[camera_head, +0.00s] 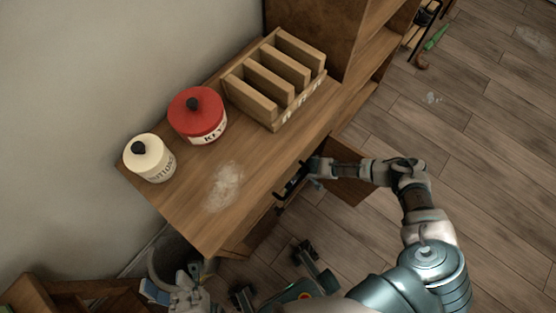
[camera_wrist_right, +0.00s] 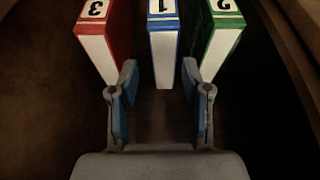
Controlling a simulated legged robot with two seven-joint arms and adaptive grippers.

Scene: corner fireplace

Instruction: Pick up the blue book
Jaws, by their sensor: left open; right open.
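The blue book (camera_wrist_right: 164,42) stands in the middle of a row in the right wrist view, marked with a 1 and showing a white edge below its blue end. My right gripper (camera_wrist_right: 160,78) is open, with one finger on each side of the blue book's near end; I cannot tell whether either finger touches it. In the head view my right gripper (camera_head: 291,184) reaches in at the desk's front side, and the books are hidden there. My left gripper (camera_head: 176,281) is open and empty at the bottom left, below the desk corner.
A red book (camera_wrist_right: 98,40) marked 3 and a green book (camera_wrist_right: 218,38) marked 2 flank the blue one with narrow gaps. On the wooden desk (camera_head: 180,200) stand a red canister (camera_head: 197,118), a cream canister (camera_head: 151,163) and a wooden slotted rack (camera_head: 276,80). A bin (camera_head: 168,262) is near my left gripper.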

